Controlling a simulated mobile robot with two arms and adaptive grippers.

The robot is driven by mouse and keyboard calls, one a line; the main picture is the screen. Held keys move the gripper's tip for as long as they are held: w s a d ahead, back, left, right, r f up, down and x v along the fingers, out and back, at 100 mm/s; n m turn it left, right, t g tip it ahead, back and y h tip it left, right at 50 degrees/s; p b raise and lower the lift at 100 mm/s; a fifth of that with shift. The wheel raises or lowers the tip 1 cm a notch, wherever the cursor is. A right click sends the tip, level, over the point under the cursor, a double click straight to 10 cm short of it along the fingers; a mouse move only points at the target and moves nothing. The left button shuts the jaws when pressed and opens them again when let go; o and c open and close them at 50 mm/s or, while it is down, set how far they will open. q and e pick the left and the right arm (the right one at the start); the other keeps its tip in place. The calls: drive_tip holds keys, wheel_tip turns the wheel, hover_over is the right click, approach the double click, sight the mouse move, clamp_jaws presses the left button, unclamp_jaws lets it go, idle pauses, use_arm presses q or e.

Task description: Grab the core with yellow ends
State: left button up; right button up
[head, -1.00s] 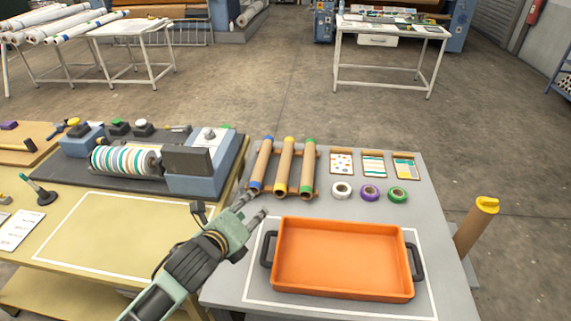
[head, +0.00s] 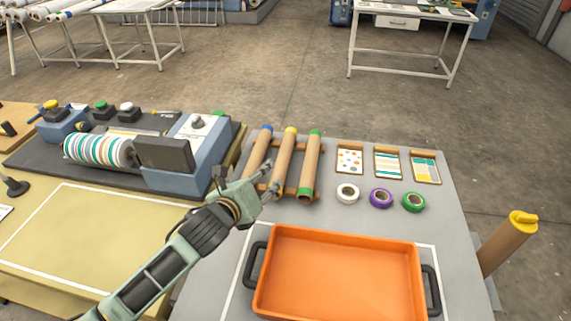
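Three brown cores lie side by side on a small wooden rack on the grey table. The core with yellow ends (head: 287,152) is the middle one. Its yellow far end shows, while its near end is hidden behind my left gripper (head: 272,178). The core with blue ends (head: 259,150) is on its left and the core with green ends (head: 311,165) on its right. My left gripper is open, its fingers at the near part of the blue and yellow cores. I cannot tell whether it touches either. My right gripper is out of view.
An orange tray (head: 340,275) with dark handles stands in front on the grey table (head: 445,225). White (head: 347,194), purple (head: 381,198) and green (head: 413,202) tape rolls sit right of the cores. A blue-grey press (head: 185,160) stands left. A yellow-capped brown tube (head: 508,244) stands at right.

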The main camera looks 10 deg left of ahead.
sight(273, 178)
use_arm(q)
wheel_tip(273, 178, down, 4)
drive_tip(key=b, duration=0.2)
drive_tip(key=shift+w+r+b, duration=0.1)
drive_tip(key=shift+r+b, duration=0.05)
drive_tip(key=shift+b, duration=0.15)
drive_tip(key=shift+w, duration=0.15)
drive_tip(key=shift+w+d+f, duration=0.1)
drive_tip(key=shift+w+f, duration=0.1)
drive_tip(key=shift+w, duration=0.15)
drive_tip(key=x, duration=0.5)
drive_tip(key=shift+w+d, duration=0.1)
drive_tip(key=shift+b+x, duration=0.3)
drive_tip(key=shift+x, duration=2.6)
drive_tip(key=shift+f, duration=0.1)
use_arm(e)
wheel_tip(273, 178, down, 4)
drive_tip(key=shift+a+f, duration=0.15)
use_arm(q)
drive_tip(key=shift+c, duration=0.4)
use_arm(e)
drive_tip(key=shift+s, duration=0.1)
use_arm(q)
drive_tip(key=c, duration=0.8)
drive_tip(key=shift+c, duration=0.2)
